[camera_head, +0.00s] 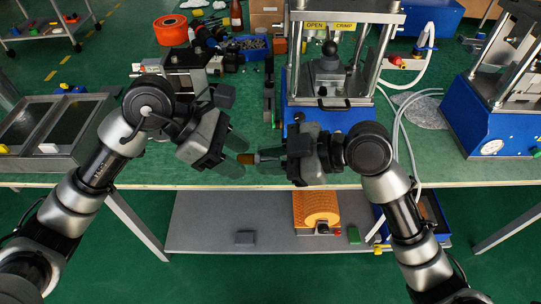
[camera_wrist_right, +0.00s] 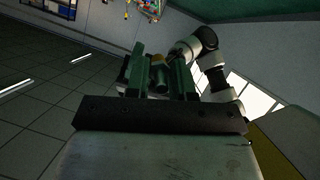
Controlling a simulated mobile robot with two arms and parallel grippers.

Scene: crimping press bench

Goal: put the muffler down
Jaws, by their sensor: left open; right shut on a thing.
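The muffler (camera_head: 247,158) is a small brownish piece at the tips of my right gripper (camera_head: 268,156), held above the front part of the green bench top. My right gripper is shut on it. In the right wrist view the muffler (camera_wrist_right: 160,76) shows dimly between the two green fingers; much of it is dark. My left gripper (camera_head: 233,156) is open, its green fingers pointing right toward the muffler's free end. Whether they touch the muffler, I cannot tell.
The green bench (camera_head: 100,172) has a crimping press (camera_head: 330,100) behind my right gripper and another blue press (camera_head: 480,125) at right. A two-part metal tray (camera_head: 88,140) lies at left. Pale hoses (camera_head: 400,130) run at right. A lower shelf (camera_head: 200,230) shows below.

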